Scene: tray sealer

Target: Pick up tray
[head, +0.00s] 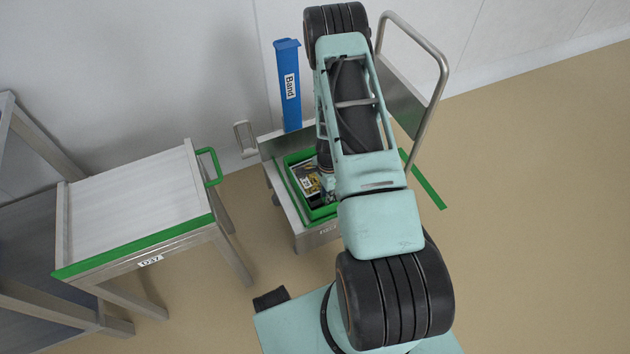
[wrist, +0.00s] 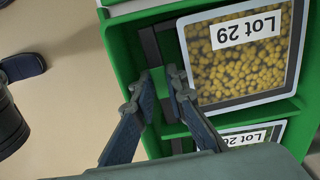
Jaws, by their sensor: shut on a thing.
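A tray (wrist: 236,103) with yellow round pieces under a clear top and a "Lot 29" label lies inside the green crate (wrist: 122,60). A dark bar (wrist: 150,45) runs along its left side in the wrist view.
The crate stands on a metal cart (head: 310,240) with a push handle (head: 440,75). A blue "Band" post (head: 287,90) stands behind it. A green-edged table (head: 130,200) marked D37 stands at left. The floor (head: 530,200) at right is clear.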

